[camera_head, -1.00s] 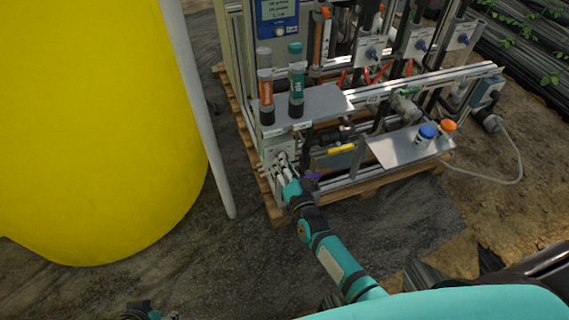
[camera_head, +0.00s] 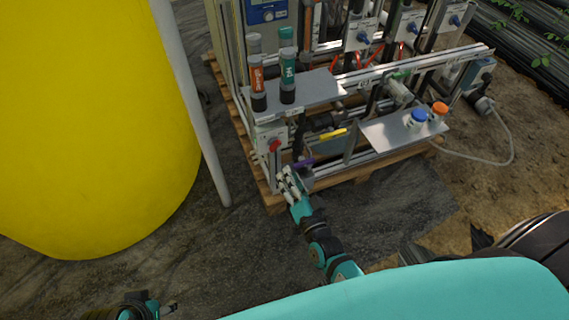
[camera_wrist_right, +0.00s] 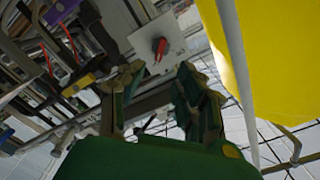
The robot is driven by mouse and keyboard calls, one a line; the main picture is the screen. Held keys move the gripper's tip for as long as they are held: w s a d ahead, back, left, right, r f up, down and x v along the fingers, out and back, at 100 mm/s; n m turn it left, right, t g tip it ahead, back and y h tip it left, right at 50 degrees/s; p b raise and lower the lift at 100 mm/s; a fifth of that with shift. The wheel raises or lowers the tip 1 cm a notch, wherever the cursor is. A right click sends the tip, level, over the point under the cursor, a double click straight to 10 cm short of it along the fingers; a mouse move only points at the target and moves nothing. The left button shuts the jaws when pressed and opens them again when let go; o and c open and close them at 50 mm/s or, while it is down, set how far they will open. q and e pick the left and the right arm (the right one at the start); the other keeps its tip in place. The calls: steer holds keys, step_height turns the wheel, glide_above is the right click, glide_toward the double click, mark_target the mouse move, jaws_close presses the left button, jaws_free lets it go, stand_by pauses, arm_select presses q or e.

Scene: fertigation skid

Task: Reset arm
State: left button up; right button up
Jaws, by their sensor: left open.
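A red knob (camera_head: 274,145) sits on the front of a pale box (camera_head: 262,138) at the skid's near left corner. It also shows in the right wrist view (camera_wrist_right: 159,47), beyond the fingertips. My right gripper (camera_head: 288,183) is just below the box in the head view, apart from the knob. In the wrist view its two fingers (camera_wrist_right: 160,88) stand apart with nothing between them. My left gripper (camera_head: 170,308) is low at the bottom left edge of the head view, over the dark ground sheet, partly cut off and away from the skid.
A big yellow tank (camera_head: 90,130) and a grey upright pipe (camera_head: 190,100) stand left of the skid. Two capped tubes stand on a metal shelf (camera_head: 310,92). Blue-capped (camera_head: 416,119) and orange-capped (camera_head: 438,110) bottles sit on the right plate (camera_head: 385,135).

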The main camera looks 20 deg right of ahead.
steer(key=shift+s, duration=0.85)
